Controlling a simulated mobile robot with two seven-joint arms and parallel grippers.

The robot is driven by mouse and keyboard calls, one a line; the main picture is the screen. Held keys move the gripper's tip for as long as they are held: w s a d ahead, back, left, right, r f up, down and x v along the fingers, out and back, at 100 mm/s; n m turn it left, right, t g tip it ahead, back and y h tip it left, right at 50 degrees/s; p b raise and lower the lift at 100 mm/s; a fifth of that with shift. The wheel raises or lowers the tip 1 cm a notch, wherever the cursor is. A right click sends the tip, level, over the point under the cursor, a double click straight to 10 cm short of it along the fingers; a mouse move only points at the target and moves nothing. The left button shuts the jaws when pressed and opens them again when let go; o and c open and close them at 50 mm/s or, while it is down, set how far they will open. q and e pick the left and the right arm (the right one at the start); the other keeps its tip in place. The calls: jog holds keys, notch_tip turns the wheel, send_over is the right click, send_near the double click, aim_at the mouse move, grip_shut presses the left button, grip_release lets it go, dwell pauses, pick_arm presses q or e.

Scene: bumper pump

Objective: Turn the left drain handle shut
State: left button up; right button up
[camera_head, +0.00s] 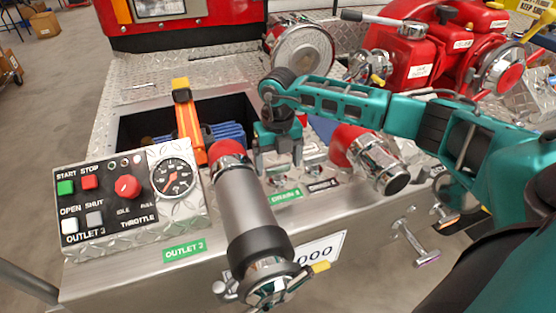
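My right gripper (278,165) comes in from the right and points down over the bumper, behind the big grey pipe. Its two fingers are apart, with nothing clearly seen between them. Small metal handles (312,170) show on the bumper top beside and below the fingers. The left drain handle is partly hidden by the fingers, and I cannot tell whether they touch it or which way it is turned. A green drain label (286,195) and a dark label (323,185) are on the plate in front. My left gripper is out of view.
The grey pipe (250,205) with a red collar stands close left of the gripper. A capped chrome outlet (378,165) is to the right. A control panel (130,200) is at left, beside an open bin with an orange tool (188,120). Chrome T-handles (415,242) stick out at front right.

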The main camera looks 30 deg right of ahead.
aim_at(278, 165)
jog(key=shift+o, duration=0.4)
notch_tip(278, 165, up, 13)
jog(key=shift+p, duration=0.45)
jog(key=shift+f, duration=0.1)
